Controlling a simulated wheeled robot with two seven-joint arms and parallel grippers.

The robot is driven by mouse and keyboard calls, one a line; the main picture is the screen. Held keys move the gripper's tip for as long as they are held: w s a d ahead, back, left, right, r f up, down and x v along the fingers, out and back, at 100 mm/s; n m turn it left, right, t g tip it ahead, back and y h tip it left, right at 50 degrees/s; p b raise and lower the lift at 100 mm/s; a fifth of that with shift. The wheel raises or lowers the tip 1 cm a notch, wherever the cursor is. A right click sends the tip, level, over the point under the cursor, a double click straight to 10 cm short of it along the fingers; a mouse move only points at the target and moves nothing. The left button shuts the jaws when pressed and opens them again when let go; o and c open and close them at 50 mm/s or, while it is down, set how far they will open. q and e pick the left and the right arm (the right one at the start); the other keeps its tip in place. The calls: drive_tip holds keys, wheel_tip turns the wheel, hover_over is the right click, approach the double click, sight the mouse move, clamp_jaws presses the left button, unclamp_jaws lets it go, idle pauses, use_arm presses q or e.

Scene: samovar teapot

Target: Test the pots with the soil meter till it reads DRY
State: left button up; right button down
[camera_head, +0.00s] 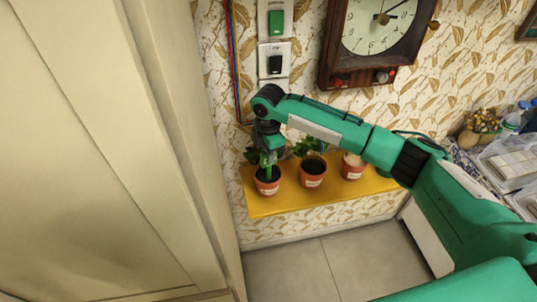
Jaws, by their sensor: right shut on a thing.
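Three small terracotta pots with dark soil stand on a yellow shelf (285,207): a left pot (267,187), a middle pot (312,181) and a right pot (353,172). Each has a pale label on its front. Green leaves show behind the left and middle pots. My right gripper (268,155) points down right over the left pot. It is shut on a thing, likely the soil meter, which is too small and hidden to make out. I cannot tell whether its tip is in the soil, and no reading shows. My left gripper is out of view.
A cream cabinet (110,150) fills the left side, close to the shelf's left end. A wall clock (381,25) and switches (275,58) are above the shelf. Bottles and a dried-flower vase (478,125) are at the right. Tiled floor (345,262) is bare below.

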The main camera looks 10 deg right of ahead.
idle(0.7)
drive_tip(key=c, duration=1.3)
unclamp_jaws()
drive_tip(key=shift+o, duration=0.2)
